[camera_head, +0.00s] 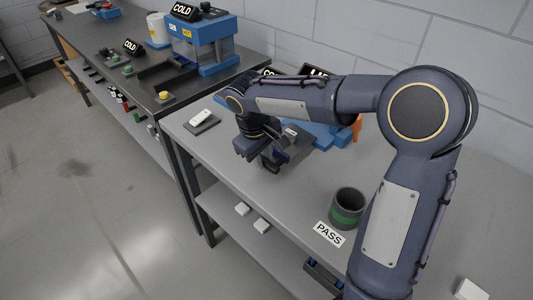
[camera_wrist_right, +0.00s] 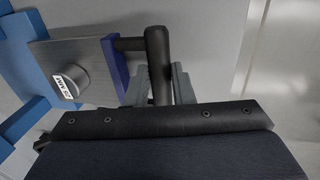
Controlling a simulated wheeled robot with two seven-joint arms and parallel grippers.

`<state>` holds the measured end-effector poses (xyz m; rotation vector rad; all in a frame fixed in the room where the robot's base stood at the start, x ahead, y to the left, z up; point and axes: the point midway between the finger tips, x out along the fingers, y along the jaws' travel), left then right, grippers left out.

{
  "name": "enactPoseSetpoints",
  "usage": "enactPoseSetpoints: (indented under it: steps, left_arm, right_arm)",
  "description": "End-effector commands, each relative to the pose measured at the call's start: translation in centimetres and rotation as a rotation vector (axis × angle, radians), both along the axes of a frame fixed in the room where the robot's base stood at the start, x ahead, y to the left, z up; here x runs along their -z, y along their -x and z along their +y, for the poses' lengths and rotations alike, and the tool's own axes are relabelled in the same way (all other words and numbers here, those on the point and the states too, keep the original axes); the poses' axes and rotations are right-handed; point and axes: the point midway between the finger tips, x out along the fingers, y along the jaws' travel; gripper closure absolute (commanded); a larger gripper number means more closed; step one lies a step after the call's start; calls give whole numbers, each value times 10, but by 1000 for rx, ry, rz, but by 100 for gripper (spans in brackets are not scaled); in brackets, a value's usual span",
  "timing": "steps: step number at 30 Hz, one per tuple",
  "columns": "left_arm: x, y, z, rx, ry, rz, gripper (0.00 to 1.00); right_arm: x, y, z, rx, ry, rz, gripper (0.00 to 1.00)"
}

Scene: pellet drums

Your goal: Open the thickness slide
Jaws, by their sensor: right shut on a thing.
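The thickness slide shows in the right wrist view as a grey plate (camera_wrist_right: 98,78) with a dark blue end bar (camera_wrist_right: 114,70) and a black handle (camera_wrist_right: 157,55) standing off it. A round grey knob or pin with a small label sits on the plate. My right gripper (camera_wrist_right: 160,85) is shut on the handle, its grey fingers on either side of it. In the head view my right gripper (camera_head: 272,160) is at the front of the blue fixture (camera_head: 325,135), which my own arm partly hides. My left gripper is out of view.
A dark cup with a green band (camera_head: 346,209) stands to the right, by a PASS label (camera_head: 329,234). A white switch on a dark pad (camera_head: 202,121) lies to the left. A blue COLD machine (camera_head: 205,45) stands on the back bench. The bench front is mostly clear.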

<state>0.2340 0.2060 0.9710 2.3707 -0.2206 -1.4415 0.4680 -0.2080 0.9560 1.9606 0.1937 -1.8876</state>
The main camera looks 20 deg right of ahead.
Motion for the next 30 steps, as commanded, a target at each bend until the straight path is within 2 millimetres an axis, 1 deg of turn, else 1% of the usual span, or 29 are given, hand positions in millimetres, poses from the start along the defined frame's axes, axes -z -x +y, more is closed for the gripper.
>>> enactPoseSetpoints:
  steps: [1, 2, 6, 14, 17, 20, 24, 27, 30]
  left_arm:
    - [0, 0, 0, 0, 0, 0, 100]
    - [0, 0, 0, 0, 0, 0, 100]
    - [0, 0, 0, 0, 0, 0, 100]
    - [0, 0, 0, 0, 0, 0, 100]
    - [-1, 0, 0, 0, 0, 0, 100]
    - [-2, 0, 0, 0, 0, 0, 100]
    - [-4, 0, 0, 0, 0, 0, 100]
    - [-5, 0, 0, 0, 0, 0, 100]
    - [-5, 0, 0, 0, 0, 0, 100]
  right_arm:
    - [-1, -1, 0, 1, 0, -2, 100]
    - [-1, -1, -1, 1, 0, -2, 76]
    - [-1, -1, -1, 1, 0, -2, 58]
    - [-1, -1, -1, 1, 0, -2, 57]
    - [-7, -1, 1, 0, -1, -4, 57]
    - [-21, 0, 3, 0, 0, -6, 57]
    - [-46, 2, 8, -1, 0, -6, 57]
    - [-61, 3, 11, -1, -1, -5, 57]
    - [-71, 4, 13, 0, -1, -4, 57]
